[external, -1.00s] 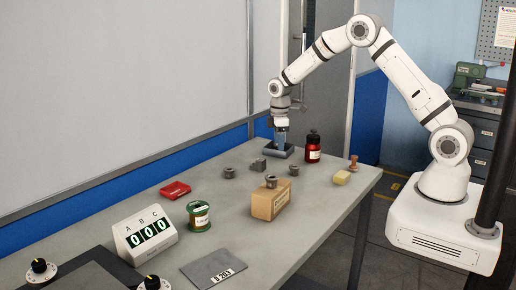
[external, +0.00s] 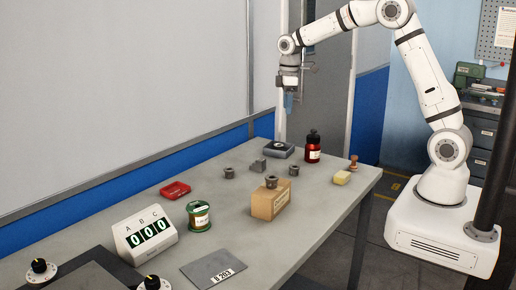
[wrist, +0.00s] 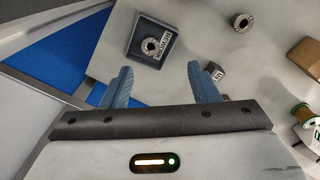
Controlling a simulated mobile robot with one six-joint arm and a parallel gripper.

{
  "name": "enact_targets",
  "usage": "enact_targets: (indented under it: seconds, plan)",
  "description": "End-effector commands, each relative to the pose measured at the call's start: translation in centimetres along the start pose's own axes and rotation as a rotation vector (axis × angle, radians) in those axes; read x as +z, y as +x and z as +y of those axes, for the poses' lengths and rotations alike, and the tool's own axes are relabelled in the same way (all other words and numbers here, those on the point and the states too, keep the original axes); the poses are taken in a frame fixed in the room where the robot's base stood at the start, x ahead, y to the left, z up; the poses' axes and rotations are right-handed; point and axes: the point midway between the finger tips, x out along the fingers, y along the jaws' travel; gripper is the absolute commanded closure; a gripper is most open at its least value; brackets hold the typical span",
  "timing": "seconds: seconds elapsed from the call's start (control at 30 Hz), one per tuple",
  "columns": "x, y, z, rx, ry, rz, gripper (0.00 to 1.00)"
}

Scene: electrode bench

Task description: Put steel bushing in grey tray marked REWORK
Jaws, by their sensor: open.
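The grey tray marked REWORK (wrist: 136,63) sits at the far end of the bench; it also shows in the external view (external: 290,154). A steel bushing (wrist: 150,46) lies inside it, ring side up, and shows small in the external view (external: 278,147). My gripper (wrist: 160,67) is open and empty. In the external view my gripper (external: 289,110) points down, well above the tray and clear of it.
Other bushings stand on the bench (external: 229,173) (external: 293,170) and on a tan box (external: 265,206). A small grey block (external: 257,165) is near the tray. A dark red bottle (external: 313,150) stands right of the tray. A wall runs behind the bench.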

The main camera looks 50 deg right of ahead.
Motion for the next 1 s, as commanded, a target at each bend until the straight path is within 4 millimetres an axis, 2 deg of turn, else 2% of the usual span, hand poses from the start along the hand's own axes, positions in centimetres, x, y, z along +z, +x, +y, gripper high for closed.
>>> enact_targets:
  seconds: [0.03,0.2,0.4,0.6,0.7,0.83,1.0]
  plan:
    - [1.4,-1.7,-1.4,0.013,0.038,0.015,0.45]
    - [6.5,-5.2,-6.2,0.042,0.198,0.059,0.45]
    - [12.9,-7.0,-12.1,0.067,0.385,0.118,0.45]
    - [19.0,-6.4,-17.5,0.079,0.559,0.177,0.45]
    - [21.2,-5.6,-19.4,0.081,0.624,0.198,0.45]
    - [22.8,-4.8,-20.8,0.081,0.674,0.216,0.45]
    - [23.3,-4.5,-21.3,0.08,0.693,0.221,0.45]
